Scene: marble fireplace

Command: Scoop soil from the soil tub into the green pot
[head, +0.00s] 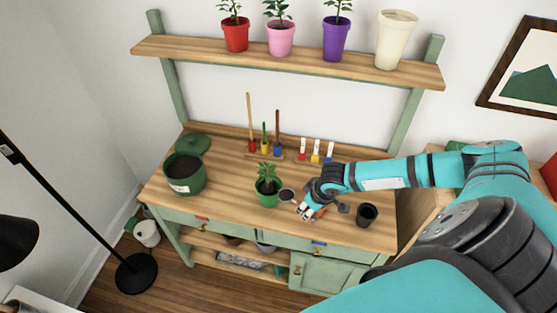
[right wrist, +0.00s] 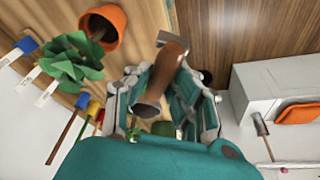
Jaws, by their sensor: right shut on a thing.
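The soil tub (head: 180,186) is a round dark green tub of dark soil at the left of the bench. The green pot (head: 267,199) stands upright at mid-bench and holds a leafy plant. My right gripper (head: 304,212) is just right of the green pot, low over the bench. It is shut on a brown handle (right wrist: 165,75), which lies between the fingers in the right wrist view. A small round thing with a dark inside (head: 287,195) shows between pot and gripper; I cannot tell whether it joins the handle. My left gripper is out of view.
A small black pot (head: 367,215) stands right of my gripper near the front edge. Coloured tools (head: 264,147) stand at the back of the bench (head: 222,207). Potted plants line the shelf (head: 300,64) above. The bench between tub and green pot is clear.

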